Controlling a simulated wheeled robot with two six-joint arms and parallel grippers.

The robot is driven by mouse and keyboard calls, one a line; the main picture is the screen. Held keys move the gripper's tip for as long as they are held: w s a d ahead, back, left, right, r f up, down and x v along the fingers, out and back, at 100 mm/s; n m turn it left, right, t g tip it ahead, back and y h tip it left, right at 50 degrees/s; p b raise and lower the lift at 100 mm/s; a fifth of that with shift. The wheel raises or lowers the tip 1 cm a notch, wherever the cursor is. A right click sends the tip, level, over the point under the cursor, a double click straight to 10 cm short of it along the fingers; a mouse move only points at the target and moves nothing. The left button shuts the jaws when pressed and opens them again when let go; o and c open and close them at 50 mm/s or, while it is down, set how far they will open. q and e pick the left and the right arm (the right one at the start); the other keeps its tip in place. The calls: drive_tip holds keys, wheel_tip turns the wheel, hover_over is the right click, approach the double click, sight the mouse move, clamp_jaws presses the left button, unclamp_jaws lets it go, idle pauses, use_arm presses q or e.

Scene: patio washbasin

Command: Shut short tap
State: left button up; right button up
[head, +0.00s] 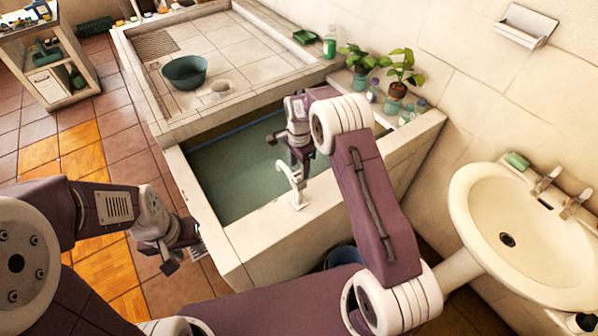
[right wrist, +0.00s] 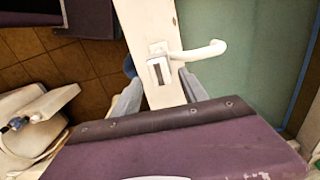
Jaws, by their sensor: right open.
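A white short tap (head: 290,183) stands on the near wall of the tiled trough, its spout curving over the greenish basin. In the right wrist view the tap (right wrist: 203,51) has a white spout pointing right and a small block with a grey face at its base. My right gripper (head: 288,150) is open, just above and behind the tap in the head view. In the right wrist view its fingers (right wrist: 160,92) lie either side of the wall near the tap base; contact cannot be told. My left gripper (head: 183,261) hangs open and empty left of the trough.
The trough wall (head: 225,250) runs along the near side. Potted plants (head: 396,88) and bottles stand on the right ledge. A green bowl (head: 185,72) sits on the tiled top. A white washbasin (head: 470,205) with two taps is at right.

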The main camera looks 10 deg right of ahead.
sight(299, 174)
wheel_tip(299, 174, up, 6)
drive_tip(key=shift+r+b, duration=0.2)
drive_tip(key=shift+b, duration=0.15)
drive_tip(key=s+d+r+n+t, duration=0.1)
drive_tip(key=s+d+r, duration=0.1)
drive_tip(key=s+r, duration=0.6)
drive_tip(key=s+f+n, duration=0.3)
drive_tip(key=s+n, duration=0.3)
drive_tip(key=s, duration=0.2)
drive_tip(key=s+f+n, duration=0.3)
drive_tip(key=s+n, duration=0.4)
drive_tip(key=s, duration=0.1)
drive_tip(key=shift+d+f, duration=0.25)
drive_tip(key=shift+d, duration=0.1)
